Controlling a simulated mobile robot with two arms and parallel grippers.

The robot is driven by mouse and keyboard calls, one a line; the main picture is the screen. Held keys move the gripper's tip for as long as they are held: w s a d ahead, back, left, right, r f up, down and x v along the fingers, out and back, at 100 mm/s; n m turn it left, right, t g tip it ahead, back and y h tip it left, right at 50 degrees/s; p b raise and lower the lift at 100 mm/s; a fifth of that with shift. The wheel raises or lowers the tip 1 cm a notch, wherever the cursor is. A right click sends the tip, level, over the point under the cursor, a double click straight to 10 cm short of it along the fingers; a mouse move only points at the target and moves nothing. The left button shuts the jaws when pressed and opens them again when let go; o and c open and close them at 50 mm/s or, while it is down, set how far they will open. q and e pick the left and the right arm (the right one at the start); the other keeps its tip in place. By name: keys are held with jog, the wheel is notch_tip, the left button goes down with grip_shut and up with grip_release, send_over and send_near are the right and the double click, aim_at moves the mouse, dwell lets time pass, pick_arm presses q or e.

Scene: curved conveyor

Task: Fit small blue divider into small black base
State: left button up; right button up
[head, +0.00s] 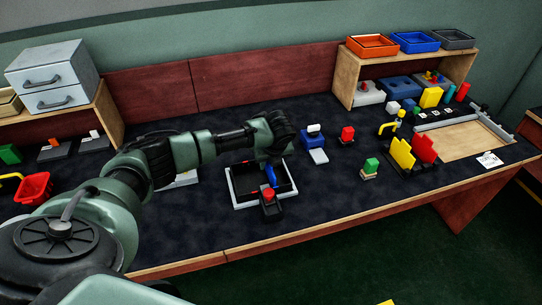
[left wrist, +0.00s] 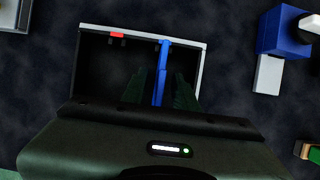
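The black base (head: 236,189) is a shallow dark tray with a pale rim at mid-table; it fills the middle of the left wrist view (left wrist: 88,60). The blue divider (head: 271,175) stands upright at the base, right of its middle, and shows as a thin blue strip in the left wrist view (left wrist: 164,58). My left gripper (head: 272,158) is directly above the base. Its dark fingers (left wrist: 167,88) flank the divider; whether they press on it is unclear. How deep the divider sits is hidden. My right gripper is out of view.
A red-topped dark piece (head: 268,202) stands at the base's near edge. The table's front strip is clear.

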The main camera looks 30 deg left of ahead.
pick_arm(q)
jog(key=v, duration=1)
jog(key=shift+s+d+r+b, duration=0.15)
jog(key=shift+r+b, duration=0.15)
jog(key=shift+r, duration=0.05)
